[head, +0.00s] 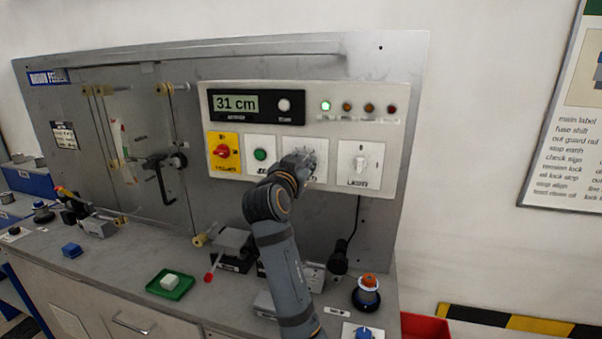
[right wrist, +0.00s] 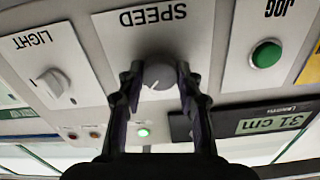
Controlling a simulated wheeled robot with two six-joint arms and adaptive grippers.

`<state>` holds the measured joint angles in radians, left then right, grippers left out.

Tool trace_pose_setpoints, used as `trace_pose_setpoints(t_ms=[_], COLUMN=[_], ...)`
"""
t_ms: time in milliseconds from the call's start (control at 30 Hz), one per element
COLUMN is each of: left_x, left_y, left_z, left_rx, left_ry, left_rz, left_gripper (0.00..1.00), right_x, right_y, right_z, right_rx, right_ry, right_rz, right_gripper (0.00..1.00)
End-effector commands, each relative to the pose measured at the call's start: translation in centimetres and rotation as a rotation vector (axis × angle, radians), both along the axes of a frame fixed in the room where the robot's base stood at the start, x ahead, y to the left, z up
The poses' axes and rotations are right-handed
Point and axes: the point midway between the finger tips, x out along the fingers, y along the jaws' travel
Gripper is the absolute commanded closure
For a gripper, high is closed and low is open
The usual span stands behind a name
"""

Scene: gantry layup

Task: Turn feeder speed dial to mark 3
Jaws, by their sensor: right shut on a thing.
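The feeder speed dial (right wrist: 158,75) is a round grey knob with a pale pointer line, on a white plate marked SPEED in the right wrist view, which shows it upside down. My right gripper (right wrist: 156,80) has its two dark fingers on either side of the knob and is shut on it. In the head view my right gripper (head: 303,166) covers the dial, and part of its white plate (head: 318,148) with scale marks shows around it. The number the pointer stands at cannot be read. My left gripper is not in view.
Beside the dial are the green JOG button (head: 261,155) and the LIGHT switch (head: 360,163). A red knob (head: 222,151) on yellow is further left. The display (head: 237,104) reads 31 cm.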

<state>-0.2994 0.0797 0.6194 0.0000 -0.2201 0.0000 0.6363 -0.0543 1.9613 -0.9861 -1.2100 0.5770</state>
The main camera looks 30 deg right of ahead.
Motion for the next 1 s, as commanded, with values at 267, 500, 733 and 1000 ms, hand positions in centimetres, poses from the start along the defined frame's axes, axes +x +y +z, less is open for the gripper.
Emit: trace_pose_setpoints(t_ms=[267, 500, 733, 1000], left_x=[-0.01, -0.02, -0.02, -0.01], left_y=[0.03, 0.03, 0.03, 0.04], left_z=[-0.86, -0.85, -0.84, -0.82], left_rx=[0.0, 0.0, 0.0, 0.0], left_ry=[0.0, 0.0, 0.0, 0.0], left_rz=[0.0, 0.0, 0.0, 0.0], left_gripper=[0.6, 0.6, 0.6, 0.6], right_x=[0.06, 0.06, 0.06, 0.02], right_y=[0.01, 0.01, 0.01, 0.0], right_z=[-0.3, -0.24, -0.24, -0.1], right_rx=[0.036, 0.04, 0.039, 0.037], right_ry=[-0.033, -0.037, -0.036, -0.038], right_rz=[0.0, 0.0, 0.0, 0.0], right_gripper=[0.97, 0.97, 0.54, 0.42])
